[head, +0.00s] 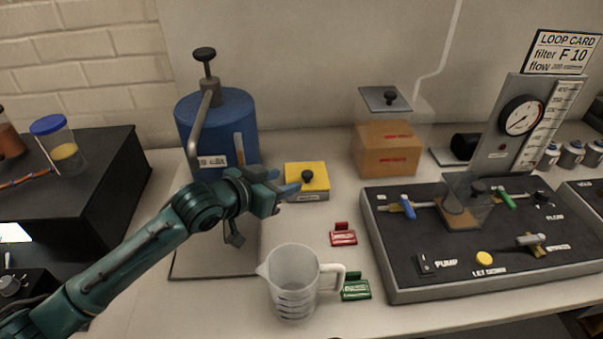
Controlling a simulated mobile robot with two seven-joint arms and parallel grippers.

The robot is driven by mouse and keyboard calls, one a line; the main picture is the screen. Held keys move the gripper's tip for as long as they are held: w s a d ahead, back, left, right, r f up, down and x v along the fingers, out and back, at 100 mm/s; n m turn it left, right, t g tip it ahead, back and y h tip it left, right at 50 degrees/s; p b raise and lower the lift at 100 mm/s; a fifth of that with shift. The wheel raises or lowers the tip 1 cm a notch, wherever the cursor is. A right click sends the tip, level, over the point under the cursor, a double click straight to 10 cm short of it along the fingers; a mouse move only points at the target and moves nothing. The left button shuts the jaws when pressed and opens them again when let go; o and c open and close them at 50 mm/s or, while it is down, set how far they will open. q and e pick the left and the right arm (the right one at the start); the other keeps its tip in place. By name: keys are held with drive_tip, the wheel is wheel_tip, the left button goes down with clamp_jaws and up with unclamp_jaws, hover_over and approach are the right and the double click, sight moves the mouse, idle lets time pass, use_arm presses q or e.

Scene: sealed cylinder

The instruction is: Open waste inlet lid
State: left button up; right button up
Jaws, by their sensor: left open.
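A small box with a yellow lid and a black knob (307,177) stands on the bench near the middle; its label is too small to read. A clear container with orange-brown contents (387,150) stands behind it to the right, with red marking. A grey lid with a black knob (384,98) sits at its top. I cannot tell from the labels which one is the waste inlet. My left gripper (283,183) is open and empty, just left of the yellow lid's knob; I cannot tell whether it touches the lid. My right gripper is not in view.
A blue cylinder (222,130) with a pump handle stands behind my left arm. A clear measuring jug (292,285), a red clip (343,236) and a green clip (356,289) are in front. A black control panel (440,255) fills the right.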

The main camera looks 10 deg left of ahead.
sight(306, 174)
use_arm(q)
drive_tip(key=x, duration=0.7)
drive_tip(key=shift+c, duration=0.4)
clamp_jaws()
